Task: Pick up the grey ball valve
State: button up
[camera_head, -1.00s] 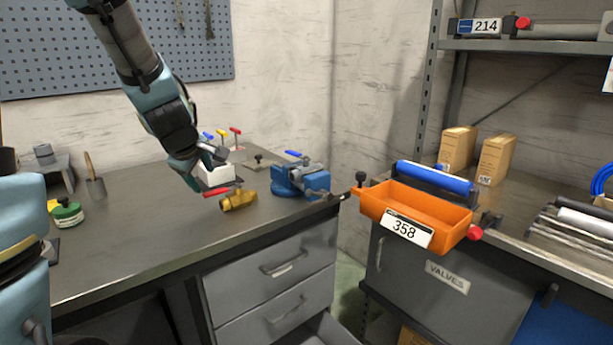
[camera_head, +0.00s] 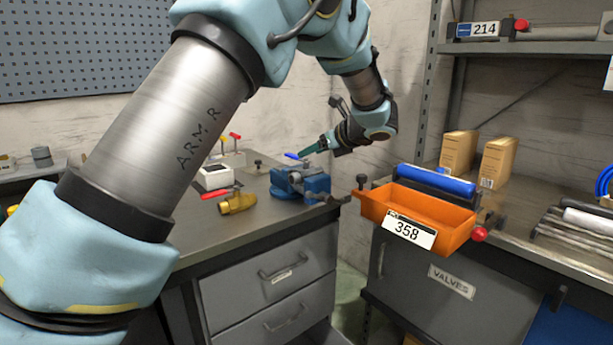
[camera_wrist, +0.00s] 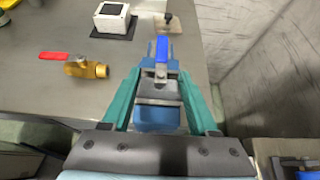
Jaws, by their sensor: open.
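The grey ball valve (camera_wrist: 158,89) with a blue lever shows between my fingers in the wrist view; it appears to be held in the blue vise (camera_head: 309,181) at the bench's right end. In the head view its blue lever (camera_head: 293,156) shows at the vise, with the valve body partly hidden. My gripper (camera_head: 308,152) is open above the vise, its teal fingers pointing down to the left. In the wrist view my gripper (camera_wrist: 161,72) has one finger on each side of the valve. I cannot tell the remaining height or any contact.
A brass valve with a red lever (camera_head: 237,203) lies left of the vise. A white box (camera_head: 214,177) stands behind it. An orange bin marked 358 (camera_head: 455,240) is to the right. The wall is close to the right of the vise.

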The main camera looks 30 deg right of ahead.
jog(key=p+x, duration=0.2)
jog(key=x, duration=0.6)
jog(key=shift+w+d+p, duration=0.15)
jog(key=shift+p, duration=0.15)
grip_shut()
jog(key=shift+r, duration=0.1)
dwell(0.4)
